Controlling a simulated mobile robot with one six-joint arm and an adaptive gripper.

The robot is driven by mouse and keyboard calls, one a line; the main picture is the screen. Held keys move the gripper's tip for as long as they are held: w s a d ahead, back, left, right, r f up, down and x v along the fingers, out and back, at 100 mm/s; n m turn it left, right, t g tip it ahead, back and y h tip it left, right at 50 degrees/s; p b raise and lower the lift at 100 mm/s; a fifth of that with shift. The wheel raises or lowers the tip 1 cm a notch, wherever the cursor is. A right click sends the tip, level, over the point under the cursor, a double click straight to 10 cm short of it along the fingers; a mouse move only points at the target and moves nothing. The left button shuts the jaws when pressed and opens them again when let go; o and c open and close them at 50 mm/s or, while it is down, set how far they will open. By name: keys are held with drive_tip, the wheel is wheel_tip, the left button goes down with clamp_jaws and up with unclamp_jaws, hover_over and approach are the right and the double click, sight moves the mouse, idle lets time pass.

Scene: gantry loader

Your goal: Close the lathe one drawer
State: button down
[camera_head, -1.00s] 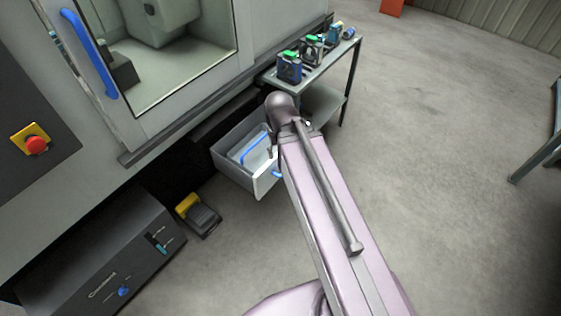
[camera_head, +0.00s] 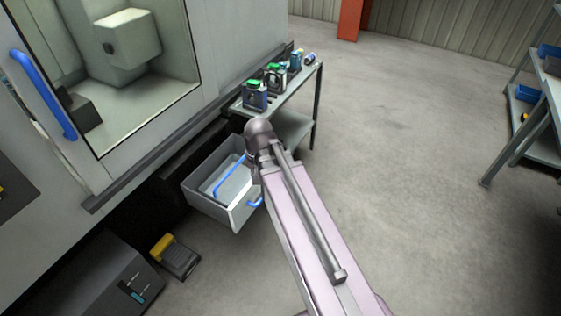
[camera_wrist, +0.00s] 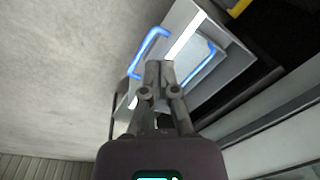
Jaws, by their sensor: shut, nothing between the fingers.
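The lathe drawer (camera_head: 199,200) is a grey box pulled out from under the machine. Its front panel (camera_head: 242,214) carries a blue handle (camera_head: 256,203). Inside lies a pale item with a second blue handle (camera_head: 230,176). In the wrist view the front handle (camera_wrist: 150,43) is left of the fingers and the inner handle (camera_wrist: 207,64) is right of them. My gripper (camera_wrist: 158,66) is shut and empty, its tips over the drawer in that picture; I cannot tell whether they touch it. In the head view my arm hides the gripper and part of the drawer's right side.
The lathe (camera_head: 110,165) stands above and left of the drawer. A yellow and black pedal (camera_head: 175,256) lies on the floor in front. A shelf (camera_head: 520,135) is at the far right. The floor between is clear.

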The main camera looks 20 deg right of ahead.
drive_tip(key=w+d+f+m+t+y+b, duration=0.1)
drive_tip(key=w+d+f+m+b, duration=0.3)
drive_tip(key=d+m, duration=0.4)
drive_tip(key=w+d+f+m+t+y+b, duration=0.1)
drive_tip(key=w+d+f+m+t+b, duration=0.2)
drive_tip(key=d, duration=0.7)
drive_tip(key=w+d+f+m+t+y+b, duration=0.2)
drive_tip(key=w+d+f+m+b, duration=0.4)
drive_tip(key=m, duration=0.8)
drive_tip(key=w+d+b, duration=0.2)
drive_tip(key=d+b, duration=0.1)
drive_tip(key=b, duration=0.1)
drive_tip(key=shift+w+d+f+t+b, duration=0.15)
drive_tip(key=shift+d+f+t+b, duration=0.05)
drive_tip(key=shift+d+t+b, duration=0.2)
drive_tip(key=shift+a+f, duration=0.1)
drive_tip(key=shift+f, duration=0.05)
drive_tip(key=w+a+r+b+x, duration=0.1)
drive_tip(key=r+b+x, duration=0.1)
drive_tip(key=b+x, duration=0.5)
drive_tip(key=shift+w+r+x, duration=0.25)
drive_tip(key=shift+x, duration=2.75)
